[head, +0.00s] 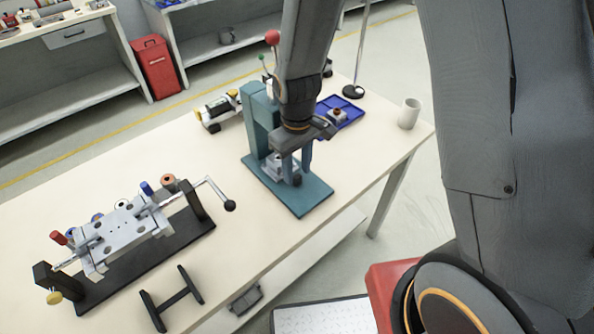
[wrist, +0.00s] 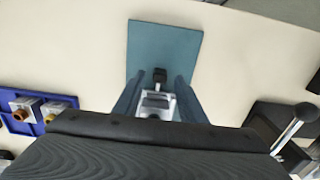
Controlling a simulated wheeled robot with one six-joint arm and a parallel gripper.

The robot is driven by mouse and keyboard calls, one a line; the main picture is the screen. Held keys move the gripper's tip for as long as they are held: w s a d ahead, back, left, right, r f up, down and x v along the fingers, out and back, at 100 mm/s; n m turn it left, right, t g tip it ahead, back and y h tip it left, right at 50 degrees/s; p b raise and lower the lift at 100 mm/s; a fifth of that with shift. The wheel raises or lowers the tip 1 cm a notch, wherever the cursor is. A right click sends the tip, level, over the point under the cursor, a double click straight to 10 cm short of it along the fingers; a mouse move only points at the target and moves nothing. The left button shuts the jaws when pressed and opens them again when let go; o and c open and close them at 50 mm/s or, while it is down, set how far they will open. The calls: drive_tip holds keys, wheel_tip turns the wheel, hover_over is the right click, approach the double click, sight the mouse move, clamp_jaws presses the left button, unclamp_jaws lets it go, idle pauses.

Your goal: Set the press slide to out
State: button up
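The press (head: 256,125) is a teal frame on a teal base plate (head: 312,194), standing on the table; the plate also shows in the wrist view (wrist: 165,45). Its slide (wrist: 156,100) is a light grey metal block low in the press, with a black knob (wrist: 160,75) on its front side. The slide shows partly in the head view (head: 280,165), behind my fingers. My gripper (head: 292,164) points down over the press front. In the wrist view its two fingers (wrist: 159,82) are apart, one on each side of the slide and knob. Contact cannot be told.
A fixture with a crank handle (head: 215,192) stands left of the press on the white table (head: 240,255). A red-knobbed lever (head: 272,38) rises behind the press. The table in front is mostly clear.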

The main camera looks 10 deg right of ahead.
drive_tip(key=shift+f, duration=0.95)
drive_tip(key=shift+c, duration=0.5)
clamp_jaws()
